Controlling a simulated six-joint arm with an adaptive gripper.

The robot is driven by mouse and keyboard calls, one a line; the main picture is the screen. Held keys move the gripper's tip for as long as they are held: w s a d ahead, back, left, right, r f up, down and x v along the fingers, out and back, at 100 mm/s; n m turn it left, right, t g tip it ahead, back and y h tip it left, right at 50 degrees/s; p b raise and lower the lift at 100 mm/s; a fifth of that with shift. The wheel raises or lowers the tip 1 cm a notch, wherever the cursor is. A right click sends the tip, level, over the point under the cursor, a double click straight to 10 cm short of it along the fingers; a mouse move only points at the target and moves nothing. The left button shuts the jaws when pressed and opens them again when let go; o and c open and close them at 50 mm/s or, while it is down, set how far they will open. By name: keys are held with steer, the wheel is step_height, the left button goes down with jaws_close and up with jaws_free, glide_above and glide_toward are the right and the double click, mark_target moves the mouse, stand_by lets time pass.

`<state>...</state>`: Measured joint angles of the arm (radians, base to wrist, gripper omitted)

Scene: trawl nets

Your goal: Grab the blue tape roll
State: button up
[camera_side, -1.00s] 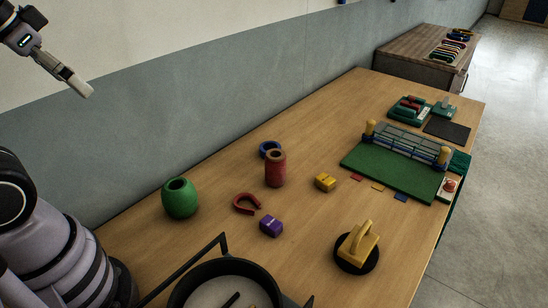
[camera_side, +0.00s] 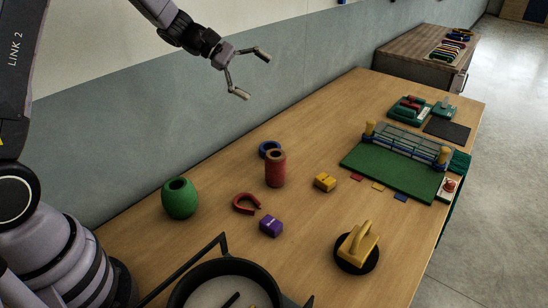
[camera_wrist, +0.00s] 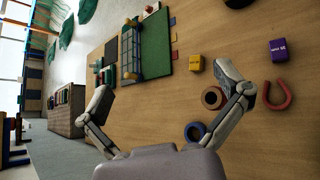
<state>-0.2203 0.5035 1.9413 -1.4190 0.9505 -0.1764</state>
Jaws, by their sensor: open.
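The blue tape roll (camera_side: 268,148) lies on the wooden table, toward the wall side, just behind a red cylinder (camera_side: 275,170) that hides part of it. In the wrist view the blue roll (camera_wrist: 194,131) shows as a ring close beside my right-hand finger, with the red cylinder (camera_wrist: 213,97) next to it. My gripper (camera_side: 254,75) is open and empty, with its fingers spread wide, in the air well above the table and up-left of the roll in the side view. It also shows in the wrist view (camera_wrist: 162,85).
Around the roll stand a green barrel (camera_side: 180,199), a red horseshoe (camera_side: 246,204), a purple block (camera_side: 271,226) and a yellow block (camera_side: 325,182). A green board with a net (camera_side: 395,172) is right; a black pan (camera_side: 178,296) is in front. The wall runs behind.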

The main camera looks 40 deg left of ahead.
steer(key=w+a+f+n+t+y, duration=0.1)
steer(key=w+a+f+n+t, duration=0.1)
steer(key=w+a+f+n, duration=0.4)
steer(key=w+a+f+n+t, duration=0.2)
steer(key=w+f+n, duration=0.15)
steer(key=f, duration=0.55)
steer(key=n+t+y, duration=0.2)
steer(key=n+y, duration=0.1)
steer(key=n, duration=0.1)
glide_toward(268, 148)
steer(key=d, duration=0.1)
steer(key=w+d+r, duration=0.2)
steer(key=shift+w+d, duration=0.15)
steer(key=shift+d, duration=0.15)
step_height(268, 148, down, 2)
steer(key=shift+f, duration=0.1)
steer(key=x, duration=0.5)
steer(key=c, duration=1.3)
steer(key=shift+o, duration=0.2)
